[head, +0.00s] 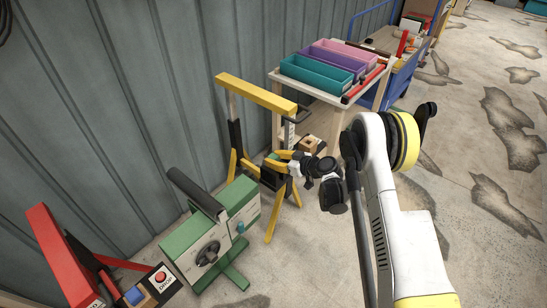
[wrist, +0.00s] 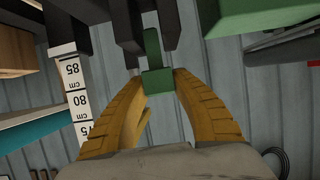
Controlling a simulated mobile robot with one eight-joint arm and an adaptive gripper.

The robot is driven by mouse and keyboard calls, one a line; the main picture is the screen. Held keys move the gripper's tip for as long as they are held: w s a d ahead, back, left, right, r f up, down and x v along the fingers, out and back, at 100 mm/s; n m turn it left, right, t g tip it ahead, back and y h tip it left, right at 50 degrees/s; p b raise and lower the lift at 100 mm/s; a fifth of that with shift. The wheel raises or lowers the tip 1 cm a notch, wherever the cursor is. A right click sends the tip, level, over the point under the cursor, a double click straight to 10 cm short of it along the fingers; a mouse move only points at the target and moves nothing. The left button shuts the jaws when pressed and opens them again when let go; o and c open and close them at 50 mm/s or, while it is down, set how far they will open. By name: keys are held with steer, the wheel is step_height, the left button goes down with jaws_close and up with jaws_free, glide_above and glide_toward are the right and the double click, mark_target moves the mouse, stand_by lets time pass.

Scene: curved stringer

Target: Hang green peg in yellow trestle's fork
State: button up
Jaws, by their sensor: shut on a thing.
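The yellow trestle (head: 255,92) stands by the wall, with a yellow top beam, splayed yellow legs and black fittings. My gripper (head: 281,160) is low at the trestle, in front of its black parts. In the wrist view my gripper's yellow fingers (wrist: 160,76) are shut on the green peg (wrist: 153,52). The peg's far part appears between two black prongs of the fork (wrist: 128,28). I cannot tell whether it touches or rests on them. In the head view the peg is mostly hidden by the fingers.
A green machine (head: 238,198) with a dark roller stands close in front of the trestle. A cart (head: 340,102) with teal, purple and pink bins is behind right. A red stand (head: 62,255) is at lower left. A centimetre scale (wrist: 72,95) is beside the fork. Floor at right is open.

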steer(key=shift+f, duration=1.25)
steer(key=o, duration=1.1)
steer(key=v, duration=0.7)
steer(key=shift+s, duration=0.15)
steer(key=shift+d+r, duration=0.15)
